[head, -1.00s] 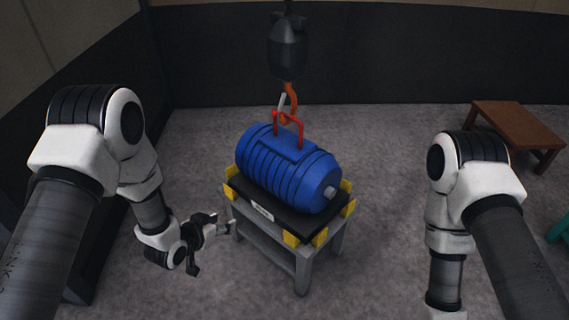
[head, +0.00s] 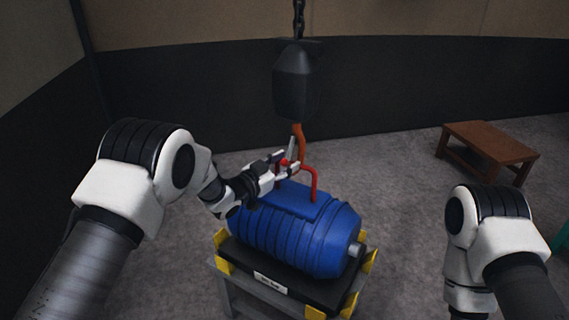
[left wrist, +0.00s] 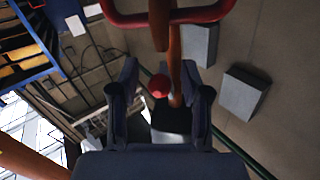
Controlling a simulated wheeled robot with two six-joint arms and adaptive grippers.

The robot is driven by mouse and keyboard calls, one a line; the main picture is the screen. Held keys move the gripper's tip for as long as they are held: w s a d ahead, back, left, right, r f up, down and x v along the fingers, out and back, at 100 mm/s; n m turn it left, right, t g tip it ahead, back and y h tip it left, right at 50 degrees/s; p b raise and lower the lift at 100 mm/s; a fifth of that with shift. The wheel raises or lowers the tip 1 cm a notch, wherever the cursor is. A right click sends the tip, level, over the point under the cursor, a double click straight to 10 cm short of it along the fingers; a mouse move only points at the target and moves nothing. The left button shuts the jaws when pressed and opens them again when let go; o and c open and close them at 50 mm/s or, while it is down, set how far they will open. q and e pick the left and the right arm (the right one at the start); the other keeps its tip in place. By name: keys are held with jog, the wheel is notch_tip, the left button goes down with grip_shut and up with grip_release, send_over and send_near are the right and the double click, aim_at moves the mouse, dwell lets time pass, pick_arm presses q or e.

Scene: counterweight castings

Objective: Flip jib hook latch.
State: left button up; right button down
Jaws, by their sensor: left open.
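The orange jib hook (head: 299,147) hangs below a dark hook block (head: 295,85) and meets the red handle (head: 313,180) on the blue casting (head: 300,235). A grey latch (head: 291,145) stands beside the hook, with a red knob (head: 284,162) near it. My left gripper (head: 288,163) is open, with its fingertips at the knob. In the left wrist view the red knob (left wrist: 158,85) lies between the two open fingers (left wrist: 160,95), close to the orange hook (left wrist: 174,50). I cannot tell whether a finger touches it. My right gripper is out of view.
The casting rests on a black-topped stand with yellow corner blocks (head: 221,238). A brown wooden table (head: 490,143) stands at the back right. A chain (head: 298,18) rises above the hook block.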

pick_arm(q)
jog(key=shift+a, duration=0.1)
jog(key=shift+c, duration=0.7)
grip_shut()
jog(key=shift+r+p, duration=0.25)
jog(key=shift+p, duration=0.25)
jog(key=r+g+y+p, duration=0.1)
jog(key=g+p, duration=0.1)
jog(key=p, duration=0.4)
jog(key=s+r+g+y+p, duration=0.1)
jog(key=g+p, duration=0.1)
jog(key=p, duration=0.4)
jog(key=s+a+r+n+g+y+p, duration=0.1)
jog(key=p, duration=0.5)
jog(key=shift+s+r+g+y, duration=0.1)
jog(key=shift+r+g+y, duration=0.05)
jog(key=shift+g+y, duration=0.25)
jog(key=shift+o, duration=0.7)
grip_release()
jog(key=shift+d, duration=0.1)
